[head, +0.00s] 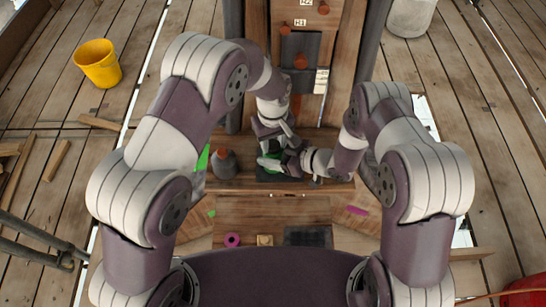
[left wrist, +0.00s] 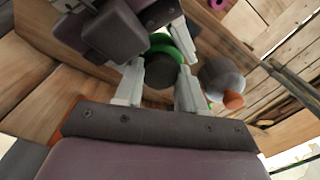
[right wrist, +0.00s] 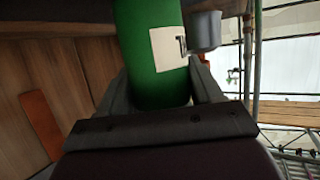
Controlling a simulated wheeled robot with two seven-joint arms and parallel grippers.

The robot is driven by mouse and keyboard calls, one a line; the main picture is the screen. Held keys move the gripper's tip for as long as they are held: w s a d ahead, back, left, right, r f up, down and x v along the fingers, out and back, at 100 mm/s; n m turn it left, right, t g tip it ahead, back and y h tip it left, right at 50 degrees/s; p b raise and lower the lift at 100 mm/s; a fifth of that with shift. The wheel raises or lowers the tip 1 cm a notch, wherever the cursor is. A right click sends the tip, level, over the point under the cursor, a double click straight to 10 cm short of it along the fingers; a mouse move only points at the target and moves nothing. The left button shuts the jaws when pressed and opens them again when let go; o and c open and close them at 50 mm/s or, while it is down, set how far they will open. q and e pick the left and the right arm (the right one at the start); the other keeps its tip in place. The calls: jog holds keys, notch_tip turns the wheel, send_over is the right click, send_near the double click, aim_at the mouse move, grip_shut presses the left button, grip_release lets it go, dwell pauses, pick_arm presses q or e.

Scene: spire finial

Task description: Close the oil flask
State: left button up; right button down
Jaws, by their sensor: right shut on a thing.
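A green flask with a pale marked label shows upright in the right wrist view (right wrist: 145,45). My right gripper (right wrist: 160,90) is shut on its body. In the head view my right gripper (head: 280,162) comes in from the right, and only a little green (head: 272,168) shows around its fingers. My left gripper (head: 274,130) is just above and beyond it. In the left wrist view the open fingers of my left gripper (left wrist: 158,88) stand on either side of a dark round top (left wrist: 160,76), with green behind it. The flask's mouth is hidden.
A grey pot (head: 224,166) with an orange top stands left of the grippers on the wooden bench. A magenta ring (head: 232,240), a small wooden block (head: 265,240) and a dark pad (head: 308,236) lie nearer. A yellow bucket (head: 97,63) stands far left.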

pick_arm(q)
jog(key=o, duration=1.2)
jog(key=shift+o, duration=0.2)
notch_tip(320, 180, up, 12)
pick_arm(e)
jog(key=shift+c, duration=0.5)
grip_release()
pick_arm(q)
jog(key=shift+f+b, duration=0.55)
pick_arm(e)
jog(key=v, duration=1.2)
jog(key=shift+d+r, duration=0.25)
jog(key=shift+d, duration=0.05)
jog(key=shift+s, duration=0.1)
